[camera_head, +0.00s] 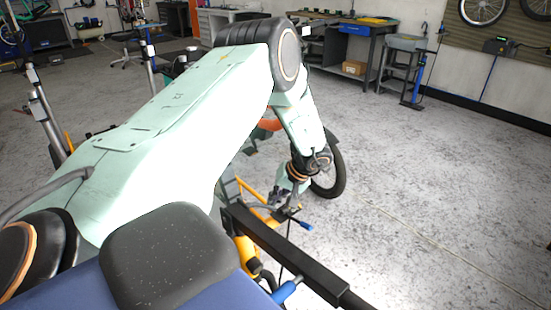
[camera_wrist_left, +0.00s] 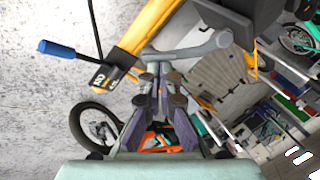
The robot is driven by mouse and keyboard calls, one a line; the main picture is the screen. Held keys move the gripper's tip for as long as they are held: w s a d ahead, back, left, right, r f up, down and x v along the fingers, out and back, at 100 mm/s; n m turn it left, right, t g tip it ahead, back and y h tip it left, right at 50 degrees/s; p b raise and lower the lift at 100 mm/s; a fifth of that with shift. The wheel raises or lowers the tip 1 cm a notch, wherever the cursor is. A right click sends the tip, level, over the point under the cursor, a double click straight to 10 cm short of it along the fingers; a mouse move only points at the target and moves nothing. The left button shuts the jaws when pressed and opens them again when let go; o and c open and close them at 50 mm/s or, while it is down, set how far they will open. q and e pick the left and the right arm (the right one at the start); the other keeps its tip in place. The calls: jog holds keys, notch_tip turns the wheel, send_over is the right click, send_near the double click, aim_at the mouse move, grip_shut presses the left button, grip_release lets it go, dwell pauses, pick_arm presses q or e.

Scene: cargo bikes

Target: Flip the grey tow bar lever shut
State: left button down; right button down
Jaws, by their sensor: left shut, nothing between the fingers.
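The grey tow bar lever (camera_wrist_left: 188,53) shows in the left wrist view as a smooth grey bar with a rounded end at the right, lying across the picture by the yellow frame tube (camera_wrist_left: 150,30). My left gripper (camera_wrist_left: 163,75) is shut and empty, with its fingertips close below the lever's left part. Whether they touch it I cannot tell. In the head view my left gripper (camera_head: 283,196) is small, low among the yellow bike parts, and the lever cannot be made out clearly there. My right gripper is not in view.
A blue-tipped handle (camera_wrist_left: 56,48) sticks out left of the yellow tube. In the head view a black square bar (camera_head: 285,255) runs past my gripper, and a bike wheel (camera_head: 328,172) stands behind it. The floor to the right is clear.

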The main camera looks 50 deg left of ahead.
aim_at(271, 207)
pick_arm(q)
jog(key=shift+s+d+f+m, duration=0.3)
jog(key=shift+d+f+m, duration=0.15)
jog(key=shift+m, duration=0.45)
jog(key=m, duration=0.1)
jog(key=s+d+m+y, duration=0.1)
jog(key=shift+d+f+m+g, duration=0.2)
jog(key=shift+f+m+g, duration=0.1)
jog(key=shift+g, duration=0.1)
jog(key=shift+s+a+r+p, duration=0.3)
jog(key=shift+s+a+p, duration=0.25)
jog(key=shift+p, duration=0.1)
jog(key=shift+d, duration=0.1)
jog(key=v, duration=1.2)
jog(key=shift+s+r, duration=0.1)
